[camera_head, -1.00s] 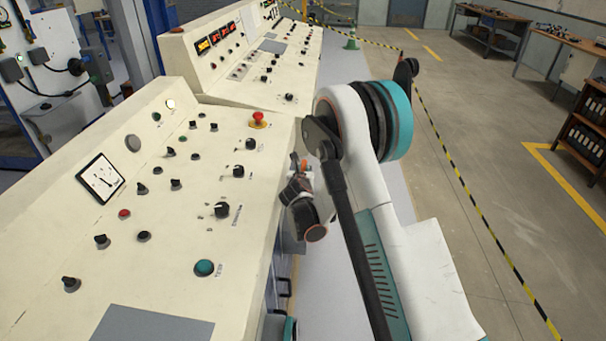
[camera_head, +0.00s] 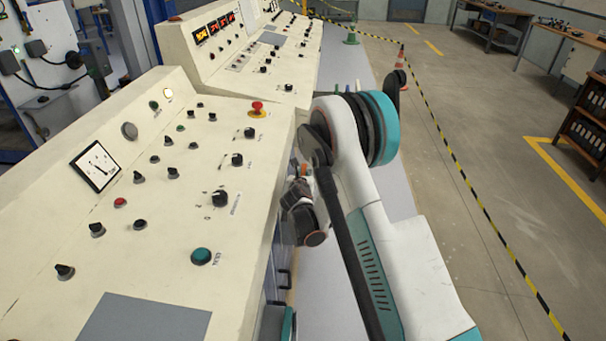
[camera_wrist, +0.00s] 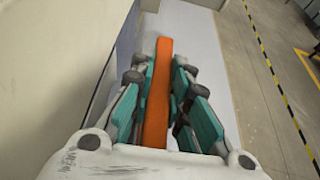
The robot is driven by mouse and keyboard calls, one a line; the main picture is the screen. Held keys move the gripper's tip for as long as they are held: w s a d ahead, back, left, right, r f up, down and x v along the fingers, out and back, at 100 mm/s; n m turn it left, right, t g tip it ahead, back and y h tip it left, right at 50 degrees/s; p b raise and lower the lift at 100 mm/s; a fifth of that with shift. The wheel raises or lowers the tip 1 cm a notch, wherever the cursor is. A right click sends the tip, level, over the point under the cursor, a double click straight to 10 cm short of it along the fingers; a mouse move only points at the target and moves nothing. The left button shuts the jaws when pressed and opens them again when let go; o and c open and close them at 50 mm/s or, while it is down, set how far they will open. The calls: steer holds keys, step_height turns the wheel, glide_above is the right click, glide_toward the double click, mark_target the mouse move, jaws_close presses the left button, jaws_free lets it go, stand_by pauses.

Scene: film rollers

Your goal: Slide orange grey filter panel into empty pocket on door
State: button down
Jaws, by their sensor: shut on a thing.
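An orange panel (camera_wrist: 158,95), seen edge-on in the wrist view, stands between the two fingers of my gripper (camera_wrist: 160,88). The gripper is shut on it, with teal finger pads on both sides. The panel's grey part cannot be made out. In the head view my gripper (camera_head: 303,200) is a dark, small shape beside the right side of the cream console, mostly hidden by my arm. A bit of orange shows near it. The door and its empty pocket are not visible in either view.
A cream control console (camera_head: 150,215) with knobs and a red stop button (camera_head: 257,108) fills the left. Grey floor lies open at right.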

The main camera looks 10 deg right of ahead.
steer(key=shift+f+b, duration=0.6)
steer(key=shift+f, duration=3.1)
steer(key=shift+f, duration=0.75)
steer(key=c, duration=1.4)
jaws_free()
steer(key=shift+c, duration=0.2)
step_height(320, 180, up, 10)
steer(key=shift+f, duration=0.1)
